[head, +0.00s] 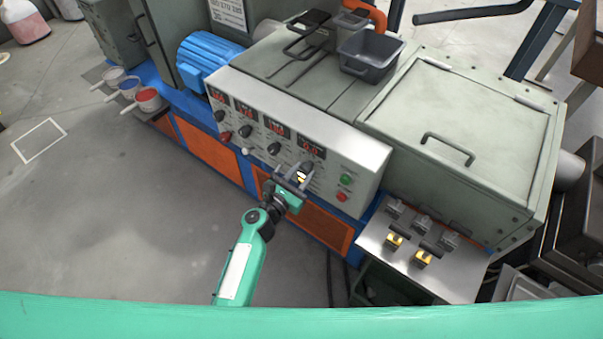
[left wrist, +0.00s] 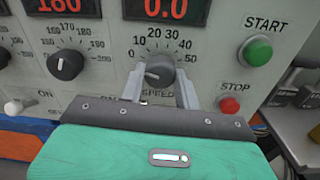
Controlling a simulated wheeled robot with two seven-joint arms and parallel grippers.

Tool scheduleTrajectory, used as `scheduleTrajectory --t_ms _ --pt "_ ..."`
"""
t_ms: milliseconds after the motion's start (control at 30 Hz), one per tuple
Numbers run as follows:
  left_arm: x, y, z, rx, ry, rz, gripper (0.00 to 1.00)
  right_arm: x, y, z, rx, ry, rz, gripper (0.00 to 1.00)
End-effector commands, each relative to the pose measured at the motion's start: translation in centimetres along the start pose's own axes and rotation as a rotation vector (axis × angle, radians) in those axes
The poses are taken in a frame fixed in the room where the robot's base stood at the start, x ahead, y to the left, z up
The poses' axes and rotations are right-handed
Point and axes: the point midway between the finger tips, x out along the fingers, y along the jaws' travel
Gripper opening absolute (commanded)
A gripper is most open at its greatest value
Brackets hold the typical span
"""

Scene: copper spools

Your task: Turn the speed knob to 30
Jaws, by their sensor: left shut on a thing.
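The speed knob (left wrist: 160,70) is a dark round knob on the light grey control panel, ringed by a printed scale from 0 to 50. Its pale mark appears to point left, toward the low end of the scale. The display (left wrist: 166,9) above it reads 0.0 in red. My left gripper (left wrist: 160,84) is shut on the knob, with one grey finger on each side. In the head view my left gripper (head: 293,182) reaches the panel's lower right part, and its fingers partly hide the knob. My right gripper is not in view.
A green START button (left wrist: 256,51) and a red STOP button (left wrist: 229,106) sit right of the knob. Another dark knob (left wrist: 66,65) is to the left. A side table (head: 372,245) with small blocks stands right of the panel.

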Motion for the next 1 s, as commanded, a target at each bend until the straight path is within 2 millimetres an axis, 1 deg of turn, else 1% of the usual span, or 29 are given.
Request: scheduleTrajectory --t_ms 267,433,467,500,600,1000 --pt "0.0 0.0 -0.2 0.044 -0.002 0.0 0.09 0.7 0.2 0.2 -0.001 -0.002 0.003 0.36" --pt "0.0 0.0 -0.4 0.134 -0.005 0.001 0.1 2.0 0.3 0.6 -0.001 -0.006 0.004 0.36" --pt "0.0 0.1 -0.4 0.155 -0.007 0.002 0.1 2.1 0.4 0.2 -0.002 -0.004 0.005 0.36" --pt "0.0 0.0 -0.5 0.187 -0.007 0.002 0.1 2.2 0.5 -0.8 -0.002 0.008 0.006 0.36" --pt "0.0 0.0 -0.5 0.272 -0.012 0.001 0.1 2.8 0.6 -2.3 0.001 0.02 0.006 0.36" --pt "0.0 0.1 -0.4 0.655 -0.025 0.003 0.1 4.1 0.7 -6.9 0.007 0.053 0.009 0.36"
